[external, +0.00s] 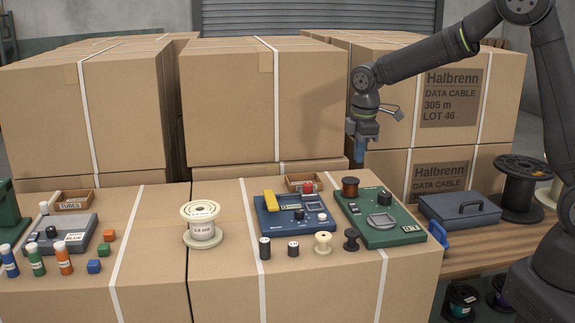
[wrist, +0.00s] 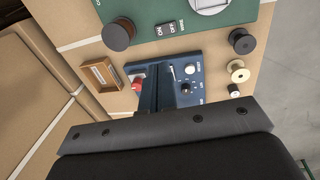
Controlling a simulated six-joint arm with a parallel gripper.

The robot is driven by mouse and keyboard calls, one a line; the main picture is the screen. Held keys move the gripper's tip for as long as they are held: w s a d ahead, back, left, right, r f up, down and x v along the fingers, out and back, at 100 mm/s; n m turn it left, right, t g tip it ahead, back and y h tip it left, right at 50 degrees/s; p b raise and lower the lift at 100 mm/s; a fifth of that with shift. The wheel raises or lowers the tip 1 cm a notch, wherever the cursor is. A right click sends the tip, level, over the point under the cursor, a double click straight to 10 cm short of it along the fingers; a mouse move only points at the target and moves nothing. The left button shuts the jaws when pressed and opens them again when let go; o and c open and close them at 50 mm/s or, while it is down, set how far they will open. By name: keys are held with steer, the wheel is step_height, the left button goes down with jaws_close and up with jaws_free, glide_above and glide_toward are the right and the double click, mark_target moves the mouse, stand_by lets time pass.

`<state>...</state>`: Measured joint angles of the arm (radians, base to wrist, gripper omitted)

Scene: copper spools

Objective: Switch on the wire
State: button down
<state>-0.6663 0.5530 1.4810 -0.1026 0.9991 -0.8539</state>
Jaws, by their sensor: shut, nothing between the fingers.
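The green device (external: 402,236) stands right of the blue device (external: 272,226) on the cardboard box top. It carries a copper wire spool (external: 350,187) and a pale round plate (external: 381,221). In the wrist view, a dark switch marked ON and OFF (wrist: 165,29) lies between the spool (wrist: 118,35) and the plate (wrist: 209,5), with a small label beside it. Whether it is on cannot be read. My gripper (external: 360,158) is shut and empty, pointing down above the back of the devices. In the wrist view its fingers (wrist: 158,88) hide part of the blue device (wrist: 200,84).
The blue device has a yellow part (external: 271,200), a red knob (external: 309,187) and small controls. A wooden tray (wrist: 102,74) sits behind it. Several small spools stand in front; a white spool (external: 201,234) stands left. Tall cartons (external: 225,110) rise behind.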

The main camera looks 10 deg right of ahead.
mark_target(353, 205)
steer(key=f, duration=0.4)
steer(key=w+f, duration=0.1)
steer(key=f, duration=0.4)
steer(key=w+f, duration=0.1)
steer(key=f, duration=0.4)
steer(key=shift+f+g, duration=0.2)
steer(key=shift+g, duration=0.1)
steer(key=shift+s, duration=0.1)
steer(key=shift+s+d+r, duration=0.1)
steer(key=shift+s, duration=0.6)
steer(key=shift+r, duration=0.15)
step_height(353, 205, up, 14)
steer(key=s, duration=0.2)
